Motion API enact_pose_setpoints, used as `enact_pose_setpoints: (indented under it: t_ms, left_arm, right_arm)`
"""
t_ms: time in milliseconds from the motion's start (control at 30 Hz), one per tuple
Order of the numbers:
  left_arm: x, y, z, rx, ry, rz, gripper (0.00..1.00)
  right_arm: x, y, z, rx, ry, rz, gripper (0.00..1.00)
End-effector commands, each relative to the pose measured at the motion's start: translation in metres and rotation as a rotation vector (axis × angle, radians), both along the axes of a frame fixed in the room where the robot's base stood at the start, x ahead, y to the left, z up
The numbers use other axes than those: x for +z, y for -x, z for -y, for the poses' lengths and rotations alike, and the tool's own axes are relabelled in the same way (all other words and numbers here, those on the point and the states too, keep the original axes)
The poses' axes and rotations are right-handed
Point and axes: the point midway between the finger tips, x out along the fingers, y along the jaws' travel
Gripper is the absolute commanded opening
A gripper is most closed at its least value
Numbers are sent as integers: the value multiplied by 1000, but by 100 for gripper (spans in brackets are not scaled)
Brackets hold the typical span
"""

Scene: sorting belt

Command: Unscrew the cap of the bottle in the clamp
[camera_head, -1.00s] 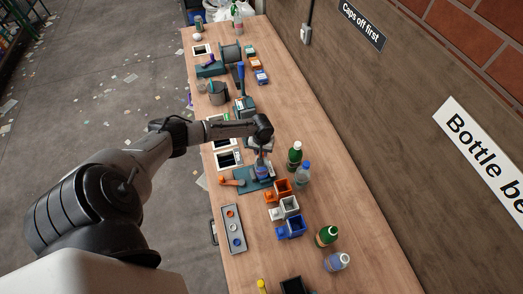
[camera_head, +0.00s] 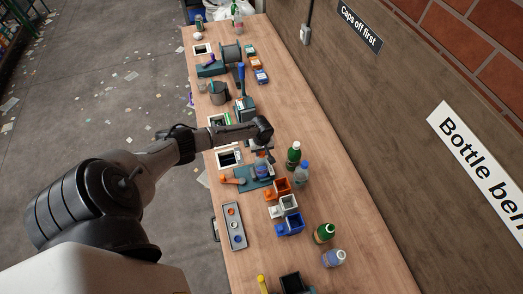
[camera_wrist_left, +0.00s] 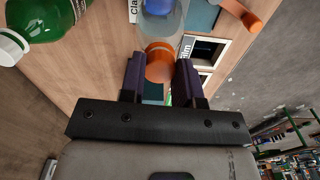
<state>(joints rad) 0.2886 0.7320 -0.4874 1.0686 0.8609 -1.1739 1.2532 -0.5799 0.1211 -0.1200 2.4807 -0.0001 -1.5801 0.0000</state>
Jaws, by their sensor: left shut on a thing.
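The bottle (camera_head: 262,171) stands upright in the teal clamp (camera_head: 254,184), which has an orange handle (camera_head: 229,181). In the left wrist view the bottle (camera_wrist_left: 163,25) is clear with a blue part, and its orange cap (camera_wrist_left: 159,66) sits between my fingers. My left gripper (camera_head: 262,151) is over the bottle's top, and it also shows in the left wrist view (camera_wrist_left: 160,80), shut on the cap. The cap lines up with the bottle's neck; I cannot tell whether its thread is still engaged. My right gripper is not in view.
A green bottle (camera_head: 293,156) and a blue-capped bottle (camera_head: 302,174) stand right of the clamp. Orange, white and blue bins (camera_head: 290,224) and a grey tray (camera_head: 239,242) with caps lie nearer. The wall bounds the right side.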

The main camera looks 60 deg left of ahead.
Motion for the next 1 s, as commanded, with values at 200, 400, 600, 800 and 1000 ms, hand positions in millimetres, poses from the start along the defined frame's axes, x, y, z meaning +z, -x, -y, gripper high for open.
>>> enact_pose_setpoints:
  t_ms: [200,400,600,800,1000]
  left_arm:
    - [0,0,0,21,0,-1,8]
    - [-1,1,1,251,2,-1,8]
    - [0,1,0,426,1,-2,8]
    - [0,1,0,452,-1,-2,8]
    - [0,1,0,472,0,-2,8]
  right_arm:
    - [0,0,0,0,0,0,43]
    - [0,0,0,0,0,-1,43]
    - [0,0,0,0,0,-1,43]
    - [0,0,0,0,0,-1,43]
    - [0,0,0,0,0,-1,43]
